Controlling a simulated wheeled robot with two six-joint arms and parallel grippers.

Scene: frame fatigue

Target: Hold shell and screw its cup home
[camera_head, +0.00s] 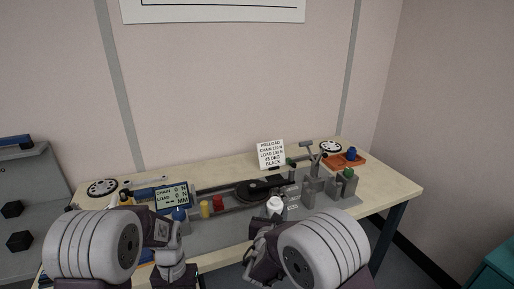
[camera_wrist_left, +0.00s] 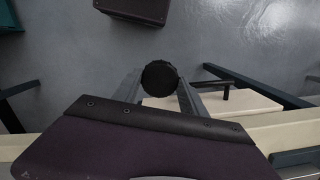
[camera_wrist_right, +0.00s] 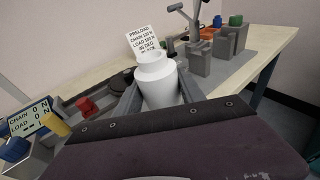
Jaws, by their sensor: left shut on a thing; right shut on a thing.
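A white shell (camera_wrist_right: 163,82), bottle-shaped with a narrower neck, stands between the fingers of my right gripper (camera_wrist_right: 160,98), which is shut on it. In the head view the shell (camera_head: 274,204) shows above the bench front, its neck up. My left gripper (camera_wrist_left: 160,88) is shut on a dark, round, black piece (camera_wrist_left: 160,77), seen end-on; it may be the cup. In the head view that piece and the left fingertips cannot be made out. Shell and black piece are apart.
The bench (camera_head: 399,188) carries a readout (camera_head: 173,196), a sign (camera_head: 271,154) reading "PRELOAD" and "BLACK", a red cap (camera_head: 218,202), a yellow cap (camera_head: 205,209), a grey fixture (camera_head: 312,184) and an orange tray (camera_head: 345,162). Grey floor shows below the left gripper.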

